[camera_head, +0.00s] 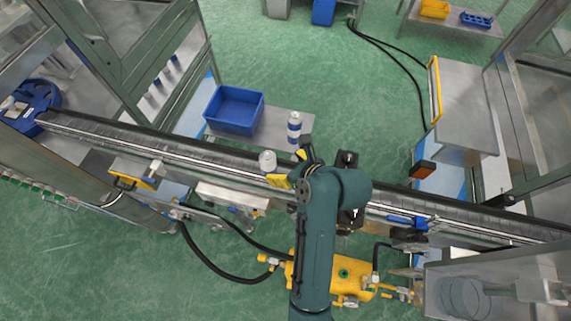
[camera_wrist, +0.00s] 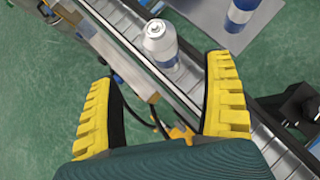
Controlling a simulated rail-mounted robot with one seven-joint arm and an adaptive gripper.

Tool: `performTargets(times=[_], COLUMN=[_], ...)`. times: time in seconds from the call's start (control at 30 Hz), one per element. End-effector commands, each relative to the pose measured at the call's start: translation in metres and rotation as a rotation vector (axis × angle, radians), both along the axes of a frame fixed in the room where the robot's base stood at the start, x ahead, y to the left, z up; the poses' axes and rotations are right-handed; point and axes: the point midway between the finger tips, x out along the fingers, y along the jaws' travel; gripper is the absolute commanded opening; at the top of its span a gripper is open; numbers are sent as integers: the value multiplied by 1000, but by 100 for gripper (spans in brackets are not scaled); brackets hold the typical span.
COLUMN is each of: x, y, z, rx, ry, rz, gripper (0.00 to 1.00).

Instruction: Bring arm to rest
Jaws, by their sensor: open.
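My teal arm (camera_head: 317,235) reaches over the conveyor. My gripper (camera_head: 289,168) has yellow-padded fingers spread apart, with nothing held between them; it also shows in the wrist view (camera_wrist: 161,72). A white aerosol can (camera_head: 267,160) stands upright on the conveyor (camera_head: 190,153), just beyond the fingers. In the wrist view the same can (camera_wrist: 160,44) shows a silver top and a blue band, apart from both fingers. The can's lower part is hidden by the gripper in the head view.
A second white-and-blue can (camera_head: 294,126) stands on a grey side table beside a blue bin (camera_head: 234,109). A yellow machine part (camera_head: 345,275) with black hoses lies near my arm. Metal-framed machines flank both sides. Green floor is open beyond the conveyor.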

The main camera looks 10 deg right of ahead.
Motion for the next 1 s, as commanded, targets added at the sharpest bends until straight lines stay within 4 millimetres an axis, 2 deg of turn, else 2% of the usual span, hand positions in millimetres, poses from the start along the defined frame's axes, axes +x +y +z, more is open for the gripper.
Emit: performTargets(times=[0.33,0.43,0.47,0.57,0.6,0.67,0.7,0.77,0.8,0.9,1.0], x=[0,6,9,19,23,27,27,24,20,2,-23], y=[0,16,24,35,37,37,37,34,32,23,12], z=[0,33,50,118,148,194,225,274,306,374,429], rx=[0,-2,-6,-65,-124,-249,-355,-544,-689,-1073,-1481], ry=[0,-13,-31,-157,-243,-392,-498,-666,-772,-985,-1113], rz=[0,33,47,65,86,140,180,242,280,350,391], gripper=[83,83,83,83,83,83,83,83,83,83,83])
